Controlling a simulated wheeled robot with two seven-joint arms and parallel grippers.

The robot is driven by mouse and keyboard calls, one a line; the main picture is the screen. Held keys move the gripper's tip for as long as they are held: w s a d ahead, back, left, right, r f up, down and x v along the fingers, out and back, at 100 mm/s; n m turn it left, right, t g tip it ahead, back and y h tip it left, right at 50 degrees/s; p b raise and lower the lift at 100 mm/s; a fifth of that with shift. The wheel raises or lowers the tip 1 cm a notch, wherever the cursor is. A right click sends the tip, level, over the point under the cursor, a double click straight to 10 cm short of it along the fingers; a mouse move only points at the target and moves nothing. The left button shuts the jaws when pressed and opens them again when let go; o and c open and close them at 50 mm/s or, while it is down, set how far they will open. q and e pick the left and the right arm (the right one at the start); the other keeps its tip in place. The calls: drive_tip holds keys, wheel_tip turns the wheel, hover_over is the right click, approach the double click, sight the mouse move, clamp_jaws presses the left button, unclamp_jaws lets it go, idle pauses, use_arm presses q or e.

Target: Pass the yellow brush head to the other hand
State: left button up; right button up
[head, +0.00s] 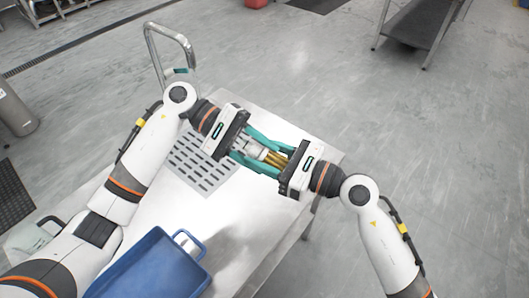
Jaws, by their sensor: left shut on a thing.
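The yellow brush head (274,158) is held in the air between my two grippers, above the right part of the white table. A grey-white part (249,147) adjoins it on the left. My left gripper (258,152) is shut on the brush head. My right gripper (275,160) faces it from the right, its palm close to the yellow end. Teal fingers run above and below the brush head and overlap, so I cannot tell whether the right fingers touch it or are apart from it.
The white table (230,222) has a slotted grey panel (198,170) behind the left gripper. A blue tray (155,265) with a handle stands at the front left. A metal rail (170,32) rises at the table's far end. The table's right edge lies just below the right gripper.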

use_arm(q)
drive_tip(key=o, duration=0.9)
drive_tip(key=shift+w, duration=0.1)
drive_tip(key=shift+o, duration=0.7)
drive_tip(key=shift+r, duration=0.1)
drive_tip(key=shift+w+r, duration=0.1)
drive_tip(key=v, duration=1.1)
drive_tip(key=shift+a, duration=0.5)
